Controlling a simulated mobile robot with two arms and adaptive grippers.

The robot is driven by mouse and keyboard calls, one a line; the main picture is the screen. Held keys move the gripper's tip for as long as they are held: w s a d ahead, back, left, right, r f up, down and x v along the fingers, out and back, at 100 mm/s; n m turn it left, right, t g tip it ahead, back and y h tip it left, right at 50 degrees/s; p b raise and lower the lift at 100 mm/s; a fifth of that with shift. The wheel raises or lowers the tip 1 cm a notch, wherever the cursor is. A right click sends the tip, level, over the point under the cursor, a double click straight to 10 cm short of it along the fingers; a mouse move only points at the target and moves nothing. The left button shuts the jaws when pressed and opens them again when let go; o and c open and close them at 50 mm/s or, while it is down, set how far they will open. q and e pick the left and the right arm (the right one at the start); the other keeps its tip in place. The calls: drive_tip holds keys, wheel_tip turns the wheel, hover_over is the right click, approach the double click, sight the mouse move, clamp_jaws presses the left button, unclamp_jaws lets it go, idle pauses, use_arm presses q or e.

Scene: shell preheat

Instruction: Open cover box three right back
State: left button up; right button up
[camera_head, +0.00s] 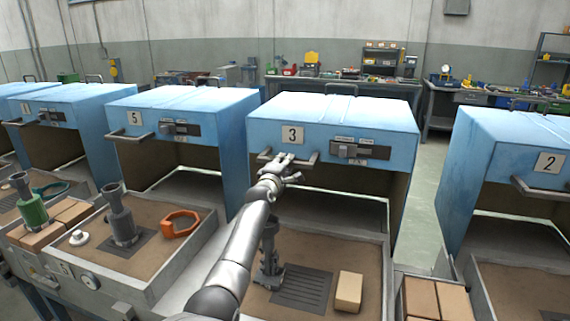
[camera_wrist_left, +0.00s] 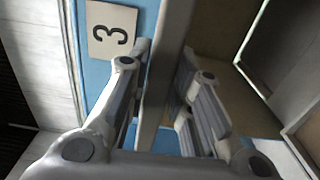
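The blue cover of box three (camera_head: 355,107) stands in the middle of the head view, with a "3" label (camera_head: 292,134) on its front. Its front side below the blue panel is open and shows a dark inside. A grey bar handle (camera_head: 312,159) sticks out under the label. My left gripper (camera_head: 285,168) is at this handle. In the left wrist view the bar (camera_wrist_left: 166,65) runs between the spread fingers (camera_wrist_left: 165,95), with a gap to the right-hand finger. The "3" label (camera_wrist_left: 111,30) shows beside them. My right gripper is not in view.
Box three's tray (camera_head: 384,270) holds a grey fixture (camera_head: 269,262), a slotted plate (camera_head: 303,288) and a tan block (camera_head: 349,291). Blue covers five (camera_head: 210,103) and two (camera_head: 505,140) stand on either side. A workbench (camera_head: 440,105) stands at the back.

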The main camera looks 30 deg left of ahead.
use_arm(q)
drive_tip(key=shift+o, duration=1.4)
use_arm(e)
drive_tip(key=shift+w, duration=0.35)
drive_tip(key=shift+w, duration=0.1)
use_arm(q)
drive_tip(key=v, duration=1.2)
